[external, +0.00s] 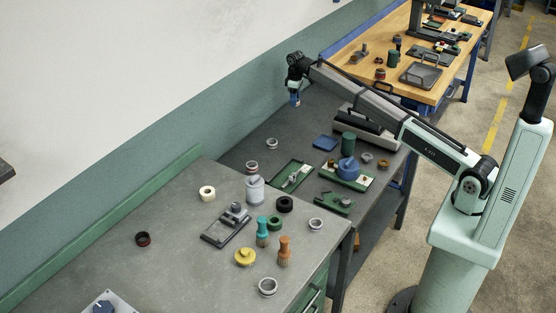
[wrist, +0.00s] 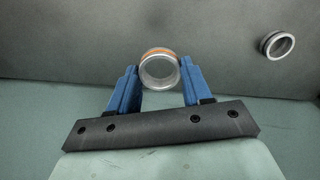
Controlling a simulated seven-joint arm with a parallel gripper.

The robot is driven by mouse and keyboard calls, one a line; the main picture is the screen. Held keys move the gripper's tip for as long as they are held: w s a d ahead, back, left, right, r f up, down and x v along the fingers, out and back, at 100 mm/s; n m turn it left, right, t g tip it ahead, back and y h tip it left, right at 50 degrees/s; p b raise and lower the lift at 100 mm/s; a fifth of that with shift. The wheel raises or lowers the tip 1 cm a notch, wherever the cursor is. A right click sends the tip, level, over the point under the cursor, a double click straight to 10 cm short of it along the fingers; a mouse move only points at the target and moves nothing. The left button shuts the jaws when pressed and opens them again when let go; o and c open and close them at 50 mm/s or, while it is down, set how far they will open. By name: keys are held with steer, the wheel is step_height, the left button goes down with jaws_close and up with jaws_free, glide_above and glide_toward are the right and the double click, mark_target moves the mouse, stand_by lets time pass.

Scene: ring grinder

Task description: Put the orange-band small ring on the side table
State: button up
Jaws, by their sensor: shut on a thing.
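The small silver ring with an orange band (wrist: 160,69) sits between the two blue fingertips in the wrist view. My gripper (wrist: 160,84) is shut on it, one finger on each side. In the external view my gripper (external: 295,101) hangs over the far left part of the dark grey table (external: 258,128), fingers pointing down. The ring is too small to make out there. The gap between ring and tabletop is hard to judge. This table stands beside the grey workbench (external: 90,215); a wooden table (external: 372,52) stands behind.
Another silver ring (wrist: 278,44) lies on the dark surface at right in the wrist view, and on the dark table in the external view (external: 272,143). A green tray (external: 291,175) and a blue-topped fixture (external: 348,170) stand nearer. The tabletop around my gripper looks clear.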

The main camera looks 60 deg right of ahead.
mark_target(294, 122)
steer(key=shift+w+f, duration=0.1)
steer(key=shift+f, duration=4.85)
steer(key=shift+f, duration=0.1)
steer(key=o, duration=1.1)
step_height(294, 122, up, 12)
steer(key=shift+r, duration=0.1)
